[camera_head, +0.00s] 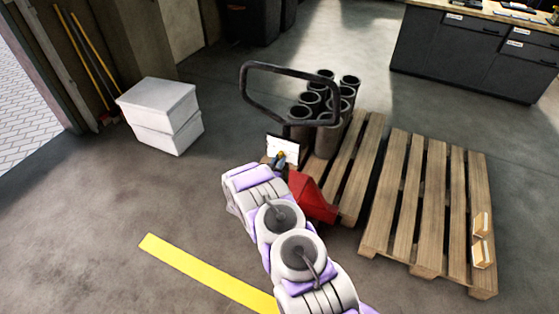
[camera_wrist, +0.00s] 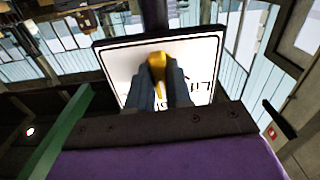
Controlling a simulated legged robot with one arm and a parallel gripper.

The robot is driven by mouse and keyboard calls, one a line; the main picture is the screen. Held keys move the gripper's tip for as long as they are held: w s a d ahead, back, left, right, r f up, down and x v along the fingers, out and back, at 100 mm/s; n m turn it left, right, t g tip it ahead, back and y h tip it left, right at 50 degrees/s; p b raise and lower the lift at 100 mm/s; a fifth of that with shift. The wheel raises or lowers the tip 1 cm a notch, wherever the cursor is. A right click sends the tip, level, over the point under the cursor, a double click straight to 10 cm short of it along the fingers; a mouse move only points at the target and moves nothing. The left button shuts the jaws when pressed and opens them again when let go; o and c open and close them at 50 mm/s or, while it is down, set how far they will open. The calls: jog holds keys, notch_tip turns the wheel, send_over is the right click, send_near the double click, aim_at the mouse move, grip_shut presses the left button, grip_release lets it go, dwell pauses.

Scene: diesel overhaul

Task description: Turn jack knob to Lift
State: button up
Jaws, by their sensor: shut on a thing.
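The jack knob (camera_wrist: 157,64) is yellow and stands in front of a white sign plate (camera_wrist: 205,50) in the wrist view. Part of the word "Lift" shows on the plate, to the right of the knob; the rest of the lettering is partly hidden by my fingers. My gripper (camera_wrist: 160,86) is shut on the knob, with one dark finger on each side of it. In the head view the plate (camera_head: 283,145) sits below the black loop handle (camera_head: 247,95) of the red pallet jack (camera_head: 313,197). My arm partly hides the jack.
Wooden pallets (camera_head: 405,200) lie to the right of the jack. Several dark cylinders (camera_head: 349,82) stand on the pallet behind the handle. White boxes (camera_head: 158,103) are stacked at left. A yellow floor stripe (camera_head: 200,270) runs in front. The floor at left is clear.

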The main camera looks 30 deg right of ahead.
jog(key=n, duration=0.5)
jog(key=shift+w+a, duration=0.1)
jog(key=n, duration=0.3)
jog(key=shift+p, duration=0.4)
jog(key=o, duration=1.5)
jog(key=v, duration=0.7)
